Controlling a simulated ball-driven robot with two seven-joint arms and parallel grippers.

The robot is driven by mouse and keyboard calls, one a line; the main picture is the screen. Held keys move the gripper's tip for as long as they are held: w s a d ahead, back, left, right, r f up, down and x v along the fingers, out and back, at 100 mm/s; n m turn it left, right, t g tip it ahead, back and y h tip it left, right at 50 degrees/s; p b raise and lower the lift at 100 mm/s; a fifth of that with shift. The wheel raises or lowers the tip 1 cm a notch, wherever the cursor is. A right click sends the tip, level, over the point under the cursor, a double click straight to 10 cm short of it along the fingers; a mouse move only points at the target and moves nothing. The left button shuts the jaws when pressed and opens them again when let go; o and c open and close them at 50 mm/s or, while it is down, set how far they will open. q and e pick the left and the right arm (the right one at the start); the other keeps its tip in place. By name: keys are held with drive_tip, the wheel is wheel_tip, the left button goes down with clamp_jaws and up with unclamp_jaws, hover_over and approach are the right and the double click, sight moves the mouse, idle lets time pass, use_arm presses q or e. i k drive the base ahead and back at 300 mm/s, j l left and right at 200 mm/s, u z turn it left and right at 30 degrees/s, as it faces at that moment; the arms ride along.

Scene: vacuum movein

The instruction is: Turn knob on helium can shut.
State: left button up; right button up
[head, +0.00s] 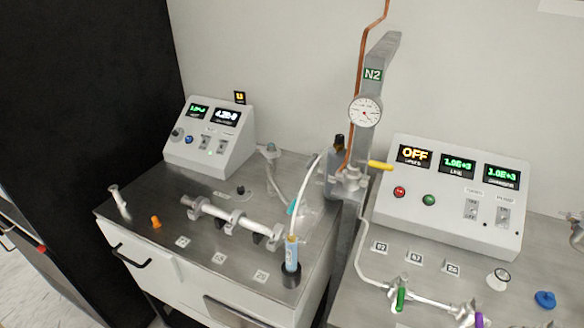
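A small light-blue can (291,254), which looks like the helium can, stands upright in a black round holder (290,276) at the front right corner of the left bench. A small brass-coloured fitting (291,238) tops it, and a white hose (305,195) arches up from there towards the back. The knob is too small to make out clearly, and I cannot tell its turn position. Neither of my grippers is in view.
The left bench (140,218) carries a metal manifold (232,221), an orange cap (155,222) and a sloped control box (211,138). A grey post with an N2 gauge (365,112) and yellow-handled valve (380,166) stands behind. The right bench holds a larger control panel (440,225).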

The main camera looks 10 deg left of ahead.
sight(338, 137)
drive_tip(key=j+z, duration=0.25)
drive_tip(key=z, duration=0.25)
drive_tip(key=j+z, duration=0.25)
drive_tip(key=z, duration=0.2)
